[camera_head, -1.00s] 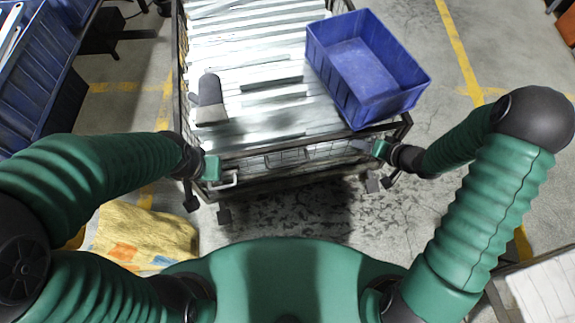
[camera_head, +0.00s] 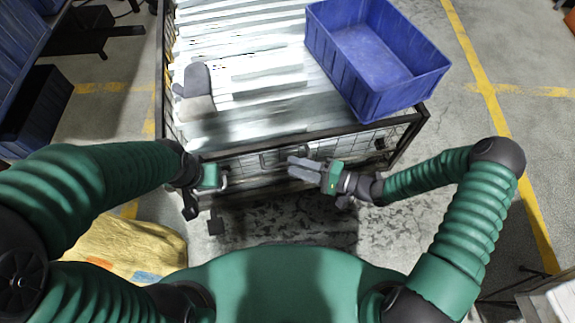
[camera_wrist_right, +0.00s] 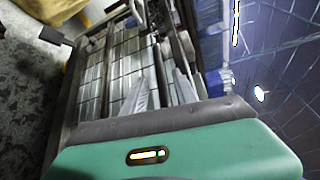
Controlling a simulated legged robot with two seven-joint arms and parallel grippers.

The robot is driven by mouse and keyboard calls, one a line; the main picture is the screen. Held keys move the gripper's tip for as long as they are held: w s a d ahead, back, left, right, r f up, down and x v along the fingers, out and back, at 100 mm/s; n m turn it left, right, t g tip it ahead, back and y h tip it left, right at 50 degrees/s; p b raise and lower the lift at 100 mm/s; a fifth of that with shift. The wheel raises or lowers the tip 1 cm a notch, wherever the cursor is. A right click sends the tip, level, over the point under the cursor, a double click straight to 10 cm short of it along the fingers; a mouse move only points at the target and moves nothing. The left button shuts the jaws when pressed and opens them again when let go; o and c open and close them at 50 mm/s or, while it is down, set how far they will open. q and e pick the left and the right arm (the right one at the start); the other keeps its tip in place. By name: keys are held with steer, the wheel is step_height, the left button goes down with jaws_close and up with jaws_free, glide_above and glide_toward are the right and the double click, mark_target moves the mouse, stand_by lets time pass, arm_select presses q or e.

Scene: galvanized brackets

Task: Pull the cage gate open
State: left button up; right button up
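The cage gate (camera_head: 265,160) is the wire-mesh front side of a dark-framed cage, facing me. My left gripper (camera_head: 222,178) is at the gate's left end, beside a pale curved piece; its fingers are too hidden to tell whether they are open or shut. My right gripper (camera_head: 303,168) is in front of the gate, right of its middle, fingers pointing left. Its two fingers are apart with nothing between them. They also show apart in the right wrist view (camera_wrist_right: 160,88), with the cage's mesh behind them. I cannot tell whether they touch the gate.
The cage holds layered galvanized strips (camera_head: 262,75). A blue bin (camera_head: 412,88) sits on top at right, and a grey item (camera_head: 198,95) at left. A yellow sack (camera_head: 130,245) lies on the floor at front left. The floor to the right is mostly clear.

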mark_target(287, 165)
steer(key=x, duration=0.3)
steer(key=shift+w+a, duration=0.1)
steer(key=shift+a, duration=0.1)
jaws_close()
steer(key=shift+d+f+b, duration=0.1)
steer(key=shift+b, duration=0.2)
stand_by(1.0)
